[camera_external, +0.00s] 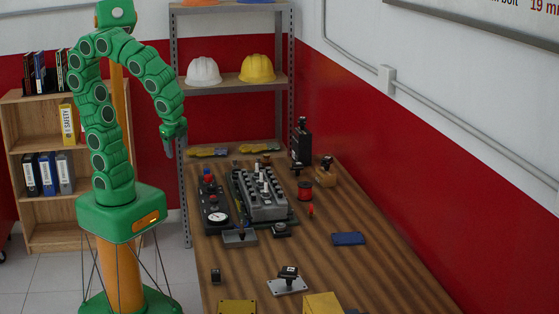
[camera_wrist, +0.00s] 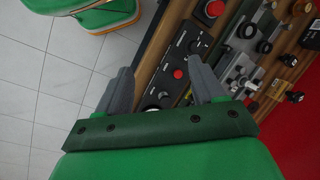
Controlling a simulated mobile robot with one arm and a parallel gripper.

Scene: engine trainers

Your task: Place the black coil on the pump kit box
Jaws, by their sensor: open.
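I cannot tell for sure which thing is the black coil. A tall black upright unit (camera_external: 301,146) stands at the back right of the bench, and a small black block (camera_external: 216,276) lies at the front left. No label marks the pump kit box. My gripper (camera_external: 170,146) hangs beside the bench's left edge, pointing down. In the wrist view my gripper (camera_wrist: 160,73) is open and empty, its fingers wide apart.
A grey engine block (camera_external: 262,195) and a black gauge panel (camera_external: 214,205) fill the bench's left middle. A blue pad (camera_external: 348,239) and a black part on a metal plate (camera_external: 288,284) lie nearer. Shelves with helmets (camera_external: 203,71) stand behind. Bare wood lies at the right front.

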